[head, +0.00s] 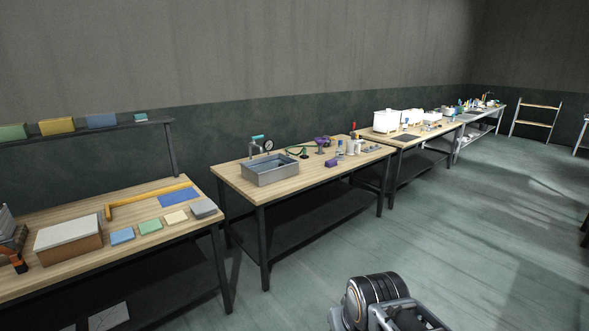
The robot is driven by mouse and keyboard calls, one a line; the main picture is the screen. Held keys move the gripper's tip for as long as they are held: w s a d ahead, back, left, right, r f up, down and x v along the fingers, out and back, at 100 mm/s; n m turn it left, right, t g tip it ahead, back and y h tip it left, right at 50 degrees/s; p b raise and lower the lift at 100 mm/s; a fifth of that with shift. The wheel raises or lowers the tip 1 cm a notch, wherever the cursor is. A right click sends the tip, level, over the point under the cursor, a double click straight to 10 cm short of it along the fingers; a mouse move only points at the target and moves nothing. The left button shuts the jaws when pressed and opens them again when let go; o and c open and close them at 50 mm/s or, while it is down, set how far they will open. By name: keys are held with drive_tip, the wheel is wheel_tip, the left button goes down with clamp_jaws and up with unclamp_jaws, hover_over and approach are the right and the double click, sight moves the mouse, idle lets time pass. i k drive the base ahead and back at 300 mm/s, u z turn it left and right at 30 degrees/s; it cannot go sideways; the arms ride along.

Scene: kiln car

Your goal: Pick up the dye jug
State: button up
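I cannot single out the dye jug in the head view. Small bottles and containers (351,147) stand at the right part of the middle bench (226,178), too small to tell apart. More small vessels stand on the farther benches, also too small to name. Part of my own arm shows at the bottom edge, over the floor and apart from the benches. My gripper is not in view.
The middle bench has a grey metal basin (270,172) with a gauge (268,145) behind it. The near bench (85,215) holds a white-topped box (68,232), coloured blocks and a yellow angled bar (150,197). White tubs (387,121) stand on the third bench. The floor (470,240) at right is clear.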

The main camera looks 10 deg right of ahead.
sight(351, 145)
drive_tip(key=z, duration=0.7)
drive_tip(key=i, duration=1.85)
drive_tip(key=z, duration=0.55)
drive_tip(key=i, duration=2.3)
drive_tip(key=u, duration=1)
drive_tip(key=i, duration=1.1)
drive_tip(key=u, duration=0.45)
